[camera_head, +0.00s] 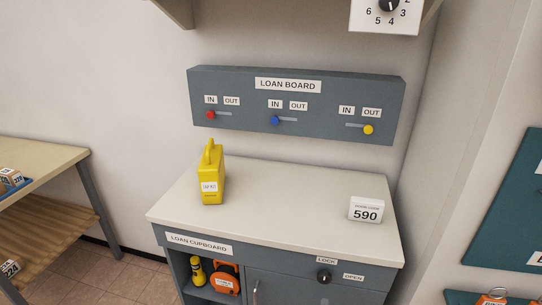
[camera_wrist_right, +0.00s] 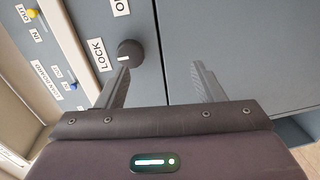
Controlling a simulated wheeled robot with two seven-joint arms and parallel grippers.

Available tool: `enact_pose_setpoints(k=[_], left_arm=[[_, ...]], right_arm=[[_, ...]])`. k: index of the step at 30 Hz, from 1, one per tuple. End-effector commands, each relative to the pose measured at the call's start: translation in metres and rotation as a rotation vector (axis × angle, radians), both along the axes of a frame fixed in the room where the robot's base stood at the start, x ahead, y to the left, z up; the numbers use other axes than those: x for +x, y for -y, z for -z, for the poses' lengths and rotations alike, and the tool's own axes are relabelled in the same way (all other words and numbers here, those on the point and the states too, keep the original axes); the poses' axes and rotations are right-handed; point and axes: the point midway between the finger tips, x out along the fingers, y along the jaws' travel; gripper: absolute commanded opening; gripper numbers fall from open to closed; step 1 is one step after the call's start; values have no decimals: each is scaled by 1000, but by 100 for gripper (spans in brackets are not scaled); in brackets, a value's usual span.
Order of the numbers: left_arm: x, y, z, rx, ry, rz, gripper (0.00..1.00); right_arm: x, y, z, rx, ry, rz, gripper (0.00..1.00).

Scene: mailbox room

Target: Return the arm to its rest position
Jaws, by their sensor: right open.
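My right gripper (camera_wrist_right: 162,76) shows in the right wrist view with its two fingers apart and nothing between them. It is in front of the grey cupboard face, close to the black knob (camera_wrist_right: 130,53), which appears just beyond the left fingertip. I cannot tell whether they touch. In the head view the same knob (camera_head: 323,277) sits on the cupboard front between the LOCK label (camera_head: 327,260) and the OPEN label (camera_head: 353,277). Neither gripper can be made out in the head view. My left gripper is in no view.
The loan cupboard (camera_head: 300,229) carries a yellow case (camera_head: 211,178) and a white 590 sign (camera_head: 366,210). The loan board (camera_head: 310,123) is on the wall above. A yellow torch (camera_head: 197,271) and orange reel (camera_head: 225,279) are inside. A wooden table (camera_head: 55,160) stands left.

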Motion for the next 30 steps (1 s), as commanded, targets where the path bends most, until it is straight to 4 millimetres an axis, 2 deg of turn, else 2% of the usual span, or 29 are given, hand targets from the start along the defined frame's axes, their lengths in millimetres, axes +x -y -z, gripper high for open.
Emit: enact_pose_setpoints(k=[1, 5, 6, 8, 9, 11, 12, 14, 15, 18, 21, 24, 27, 30], left_arm=[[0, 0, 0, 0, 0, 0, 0], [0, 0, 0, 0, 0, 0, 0], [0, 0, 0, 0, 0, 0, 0], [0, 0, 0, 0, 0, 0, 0], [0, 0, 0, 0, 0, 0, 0], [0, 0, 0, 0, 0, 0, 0], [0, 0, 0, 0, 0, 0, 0], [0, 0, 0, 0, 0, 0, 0], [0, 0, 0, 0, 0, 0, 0], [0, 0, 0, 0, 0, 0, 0], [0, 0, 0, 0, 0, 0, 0], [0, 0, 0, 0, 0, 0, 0], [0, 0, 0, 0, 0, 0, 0], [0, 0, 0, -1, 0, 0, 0]], right_arm=[[-11, 7, 29, 51, -61, -1, 62], [-52, 23, 113, 260, -247, 21, 62], [-69, 28, 139, 328, -309, 40, 62], [-98, 36, 175, 429, -398, 78, 62], [-118, 41, 197, 495, -457, 110, 62], [-152, 48, 228, 589, -544, 169, 62], [-177, 53, 247, 650, -601, 214, 62], [-215, 59, 273, 740, -681, 290, 62], [-241, 62, 287, 796, -734, 346, 62], [-304, 68, 316, 921, -846, 489, 62], [-357, 71, 332, 1013, -930, 621, 62], [-393, 72, 340, 1072, -981, 718, 62], [-412, 72, 343, 1103, -1008, 771, 62], [-416, 72, 343, 1110, -1014, 783, 62]])
